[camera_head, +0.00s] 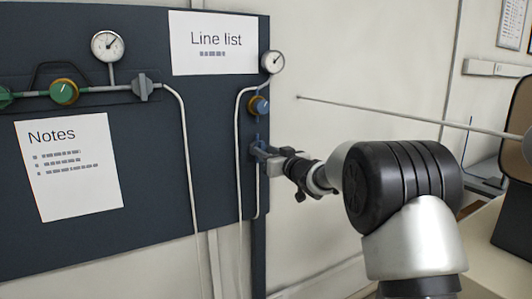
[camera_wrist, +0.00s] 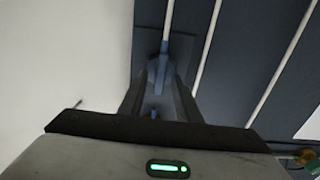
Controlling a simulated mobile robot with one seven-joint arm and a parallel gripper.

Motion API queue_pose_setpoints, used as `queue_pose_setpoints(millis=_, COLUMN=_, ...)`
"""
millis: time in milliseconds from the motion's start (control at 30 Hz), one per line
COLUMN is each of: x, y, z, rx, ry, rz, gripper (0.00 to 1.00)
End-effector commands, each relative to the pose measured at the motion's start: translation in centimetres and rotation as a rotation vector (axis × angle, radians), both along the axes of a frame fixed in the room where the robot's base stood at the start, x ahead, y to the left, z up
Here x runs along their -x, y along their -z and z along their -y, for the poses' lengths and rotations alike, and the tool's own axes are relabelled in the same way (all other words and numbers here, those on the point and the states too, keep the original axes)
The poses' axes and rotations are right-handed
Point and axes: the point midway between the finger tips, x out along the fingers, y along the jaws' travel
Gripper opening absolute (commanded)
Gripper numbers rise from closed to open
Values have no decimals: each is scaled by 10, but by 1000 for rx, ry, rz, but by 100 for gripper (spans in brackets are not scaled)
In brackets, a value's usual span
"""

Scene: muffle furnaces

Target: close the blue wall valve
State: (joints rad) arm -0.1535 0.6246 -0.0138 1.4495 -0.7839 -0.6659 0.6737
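The blue wall valve (camera_head: 257,146) is at the right edge of the dark wall panel, on a thin vertical pipe, and my gripper partly hides it. In the wrist view its narrow blue handle (camera_wrist: 163,62) points along the pipe, with a wider blue-grey part below it. My gripper (camera_head: 262,154) is at the valve, reaching in from the right. In the wrist view the two dark fingers of my gripper (camera_wrist: 160,92) stand apart on either side of the blue part. I see no clear contact with the handle.
A blue knob (camera_head: 259,105) and a gauge (camera_head: 272,62) sit just above the valve. Pipes run down the panel (camera_head: 150,225). A green valve (camera_head: 64,92), a grey valve (camera_head: 143,87) and another gauge (camera_head: 107,46) are at left. A thin rod (camera_head: 420,118) extends at right.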

Motion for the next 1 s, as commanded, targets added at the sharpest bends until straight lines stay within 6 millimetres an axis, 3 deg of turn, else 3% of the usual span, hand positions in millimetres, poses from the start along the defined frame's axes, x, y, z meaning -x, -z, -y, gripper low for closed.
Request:
queue_pose_setpoints(millis=267, x=-2, y=0, z=-1, rx=1, ry=0, rz=-1, gripper=30)
queue_pose_setpoints(millis=467, x=-1, y=0, z=-1, rx=0, ry=0, rz=0, gripper=0)
queue_pose_setpoints(millis=1000, x=-1, y=2, z=-2, rx=99, ry=0, rz=67, gripper=0)
